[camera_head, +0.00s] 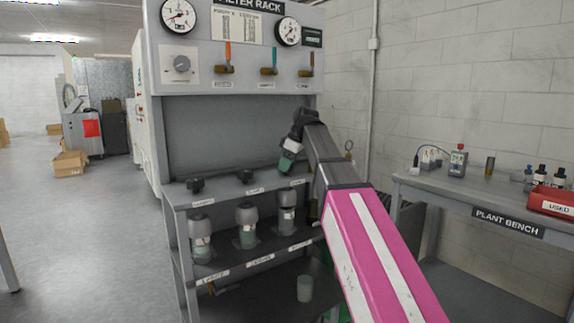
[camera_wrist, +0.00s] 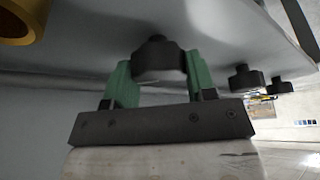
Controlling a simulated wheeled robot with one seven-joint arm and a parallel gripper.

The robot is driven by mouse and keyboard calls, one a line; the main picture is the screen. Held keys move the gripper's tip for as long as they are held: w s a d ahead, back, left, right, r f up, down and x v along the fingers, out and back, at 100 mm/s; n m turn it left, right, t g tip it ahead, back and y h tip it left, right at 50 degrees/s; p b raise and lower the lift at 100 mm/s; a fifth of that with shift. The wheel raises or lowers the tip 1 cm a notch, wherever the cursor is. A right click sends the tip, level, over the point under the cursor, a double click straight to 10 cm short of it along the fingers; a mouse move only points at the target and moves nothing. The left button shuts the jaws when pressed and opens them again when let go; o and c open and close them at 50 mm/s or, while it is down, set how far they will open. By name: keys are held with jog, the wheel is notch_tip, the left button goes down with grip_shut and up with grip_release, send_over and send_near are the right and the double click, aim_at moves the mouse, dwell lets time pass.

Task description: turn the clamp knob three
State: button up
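In the wrist view a black clamp knob (camera_wrist: 158,62) stands out from the grey panel, between the two green fingers of my gripper (camera_wrist: 158,77). The fingers are spread apart, one on each side of it. They look very close to its sides, and contact is not clear. In the head view my gripper (camera_head: 287,160) is at the right end of the rack's upper shelf and hides this knob. Two more black knobs, the left one (camera_head: 195,185) and the middle one (camera_head: 245,176), stand on the labelled shelf. They also show in the wrist view, nearer (camera_wrist: 246,78) and farther (camera_wrist: 279,85).
Grey canisters (camera_head: 247,225) stand on the shelf below the knobs. Gauges, a dial and coloured valve handles (camera_head: 269,66) are on the panel above. The plant bench (camera_head: 450,190), with bottles and a red bin (camera_head: 552,200), is at the right. Open floor lies at the left.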

jog(key=shift+c, duration=1)
jog(key=shift+m, duration=0.3)
jog(key=m+t, duration=0.1)
jog(key=m, duration=0.1)
jog(key=m+t+h, duration=0.1)
jog(key=m, duration=0.2)
jog(key=shift+s, duration=0.15)
jog(key=m+h, duration=0.1)
jog(key=m, duration=0.2)
jog(key=m+t+h, duration=0.1)
jog(key=m, duration=0.3)
jog(key=shift+a+h, duration=0.2)
jog(key=shift+h, duration=0.1)
jog(key=m+h, duration=0.1)
jog(key=m, duration=0.2)
jog(key=m+h, duration=0.1)
jog(key=m, duration=0.2)
jog(key=shift+a+m, duration=0.1)
jog(key=shift+m, duration=0.3)
jog(key=m+h, duration=0.1)
jog(key=m, duration=0.2)
jog(key=m+g+h, duration=0.1)
jog(key=m, duration=0.2)
jog(key=shift+g, duration=0.3)
jog(key=shift+m, duration=0.4)
jog(key=o, duration=0.9)
